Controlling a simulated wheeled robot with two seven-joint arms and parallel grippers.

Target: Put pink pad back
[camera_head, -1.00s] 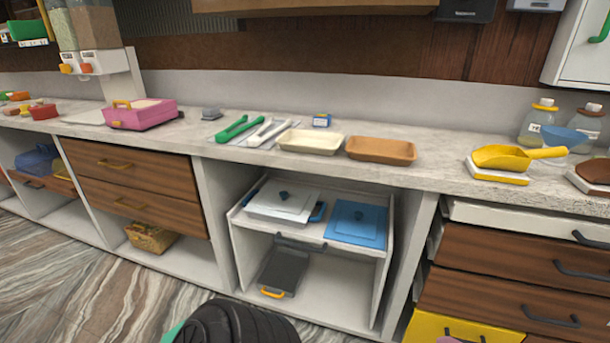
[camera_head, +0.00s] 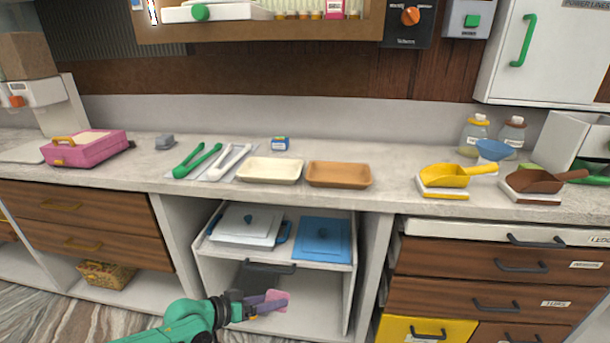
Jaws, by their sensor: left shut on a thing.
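My left gripper (camera_head: 270,304) comes in from the bottom on a green arm. It is shut on the pink pad (camera_head: 276,297), a small pink piece that shows between and above the dark fingers. The gripper and pad are in front of the lower part of the open cabinet bay (camera_head: 350,283), below the pull-out shelf. The fingers hide part of the pad. My right gripper is not in view.
The pull-out shelf holds a white lidded box (camera_head: 246,224) and a blue lidded box (camera_head: 322,239). A dark handle (camera_head: 268,267) sticks out at its front. A yellow drawer front (camera_head: 398,331) is at lower right. The counter above holds trays, tongs and scoops.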

